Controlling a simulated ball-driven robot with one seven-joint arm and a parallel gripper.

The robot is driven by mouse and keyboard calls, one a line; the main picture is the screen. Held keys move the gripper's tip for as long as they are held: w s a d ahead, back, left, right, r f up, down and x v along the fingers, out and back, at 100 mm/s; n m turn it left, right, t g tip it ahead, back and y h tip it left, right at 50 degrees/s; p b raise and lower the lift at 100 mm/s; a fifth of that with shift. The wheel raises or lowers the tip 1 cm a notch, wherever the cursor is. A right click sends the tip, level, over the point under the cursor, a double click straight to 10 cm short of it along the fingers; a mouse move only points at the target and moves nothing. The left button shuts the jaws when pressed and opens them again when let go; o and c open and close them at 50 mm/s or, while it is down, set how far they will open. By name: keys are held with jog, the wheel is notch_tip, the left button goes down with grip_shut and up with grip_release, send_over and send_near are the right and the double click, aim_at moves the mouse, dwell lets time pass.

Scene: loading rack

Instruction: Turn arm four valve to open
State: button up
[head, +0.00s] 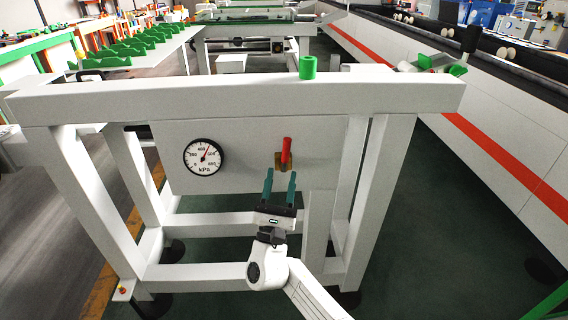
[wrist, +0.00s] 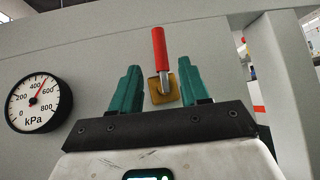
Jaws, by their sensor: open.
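The valve has a red handle (head: 286,151) that stands nearly upright on a brass-coloured body (head: 281,163), mounted on the rack's grey panel (head: 240,150). In the wrist view the red handle (wrist: 159,48) tilts slightly left at its top, above the brass body (wrist: 164,88). My gripper (head: 280,184) is open, its two green fingers pointing up at the panel just below the valve. In the wrist view the fingers of my gripper (wrist: 158,90) stand on either side of the brass body, and nothing is held. Contact with the valve cannot be told.
A round kPa gauge (head: 203,157) is on the panel left of the valve; it also shows in the wrist view (wrist: 38,103). The rack's white top beam (head: 240,98) and legs frame the panel. A green cylinder (head: 307,67) stands on top.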

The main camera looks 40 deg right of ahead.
jog(key=shift+v, duration=1.65)
